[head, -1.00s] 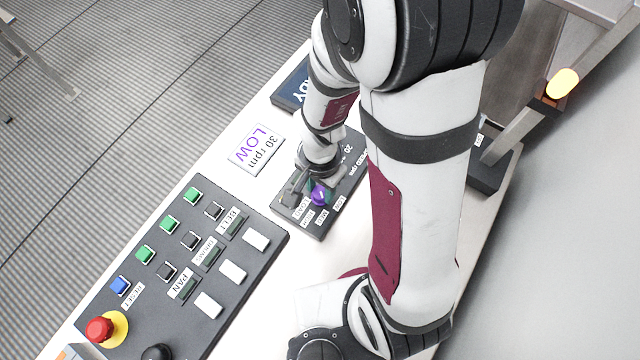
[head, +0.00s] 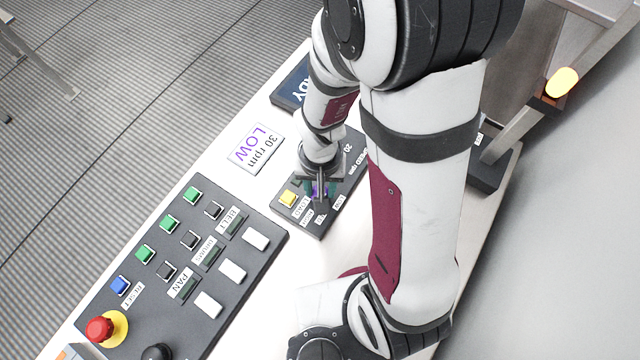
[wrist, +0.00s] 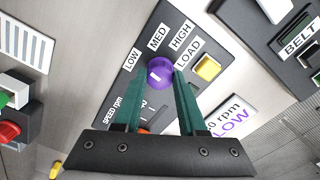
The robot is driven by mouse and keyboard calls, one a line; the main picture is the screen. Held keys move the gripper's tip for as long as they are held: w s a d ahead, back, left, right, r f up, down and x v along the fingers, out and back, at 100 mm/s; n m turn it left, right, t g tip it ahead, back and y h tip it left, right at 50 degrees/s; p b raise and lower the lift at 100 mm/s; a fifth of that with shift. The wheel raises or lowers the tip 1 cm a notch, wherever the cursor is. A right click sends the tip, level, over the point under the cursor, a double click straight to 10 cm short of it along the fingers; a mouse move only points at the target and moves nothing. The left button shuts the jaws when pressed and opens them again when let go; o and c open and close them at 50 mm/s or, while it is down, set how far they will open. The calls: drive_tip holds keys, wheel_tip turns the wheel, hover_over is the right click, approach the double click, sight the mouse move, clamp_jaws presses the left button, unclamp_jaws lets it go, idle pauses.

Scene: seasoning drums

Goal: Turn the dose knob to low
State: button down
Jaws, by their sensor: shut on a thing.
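The purple dose knob (wrist: 160,72) sits on a dark panel (wrist: 140,85) with LOW, MED and HIGH labels around its far side in the wrist view. My gripper (wrist: 158,66) is shut on the knob, one green finger on each side. A small pale mark shows on the knob, but I cannot tell surely which label it points to. In the head view my gripper (head: 320,187) stands over the panel and hides most of the knob.
A yellow LOAD button (head: 288,198) is close beside the knob. A sign reading LOW 30 rpm (head: 256,148) lies to the left. A larger control panel (head: 185,265) with several buttons and a red emergency stop (head: 100,329) is at lower left.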

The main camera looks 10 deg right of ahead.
drive_tip(key=shift+n, duration=0.6)
drive_tip(key=shift+c, duration=2.4)
unclamp_jaws()
wheel_tip(320, 180, up, 16)
drive_tip(key=shift+f, duration=0.1)
